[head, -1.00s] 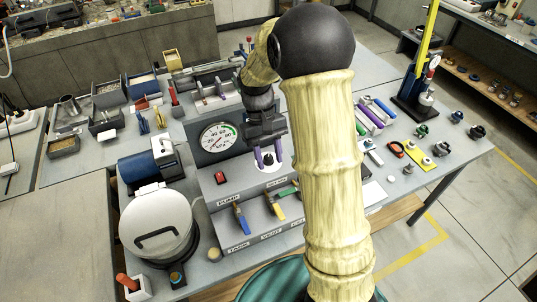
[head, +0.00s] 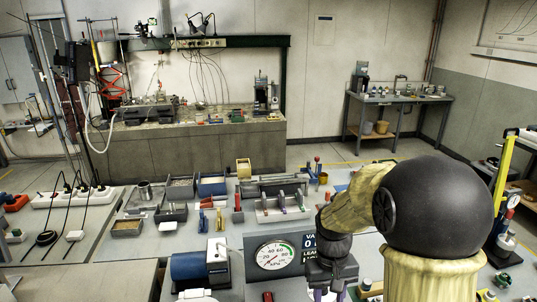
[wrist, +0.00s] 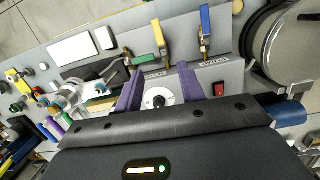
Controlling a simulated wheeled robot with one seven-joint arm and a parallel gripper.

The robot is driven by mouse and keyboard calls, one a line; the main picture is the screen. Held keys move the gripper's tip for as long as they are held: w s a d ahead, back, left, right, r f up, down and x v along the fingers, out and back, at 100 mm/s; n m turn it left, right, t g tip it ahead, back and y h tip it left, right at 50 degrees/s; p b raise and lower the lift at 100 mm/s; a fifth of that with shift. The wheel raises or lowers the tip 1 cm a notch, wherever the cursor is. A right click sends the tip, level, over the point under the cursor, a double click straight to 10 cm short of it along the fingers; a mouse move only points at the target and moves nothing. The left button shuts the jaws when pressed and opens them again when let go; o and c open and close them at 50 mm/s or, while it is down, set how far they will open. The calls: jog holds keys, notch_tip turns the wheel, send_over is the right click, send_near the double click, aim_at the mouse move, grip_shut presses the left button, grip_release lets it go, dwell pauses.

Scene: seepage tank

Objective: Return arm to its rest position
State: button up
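My arm rises at the right of the head view, with my gripper (head: 326,292) at the bottom edge, beside the dial gauge (head: 275,254). In the wrist view, the two purple fingers of my gripper (wrist: 163,88) stand apart with a gap between them. A black knob on a white round plate (wrist: 158,98) shows in that gap. The fingers appear to hold nothing. I cannot tell how far the fingertips are above the knob.
The wrist view shows a blue-handled valve (wrist: 204,30), a yellow-handled valve (wrist: 158,36), a red switch (wrist: 219,90) and a round tank lid (wrist: 292,48). In the head view, open bins (head: 172,212) and a tool rack (head: 282,208) stand behind the gauge. Floor shows beyond the bench.

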jog(key=s+m+t, duration=0.1)
jog(key=s+t, duration=0.3)
jog(key=s, duration=0.3)
jog(key=shift+d+r, duration=0.15)
jog(key=shift+d, duration=0.2)
dwell(4.9)
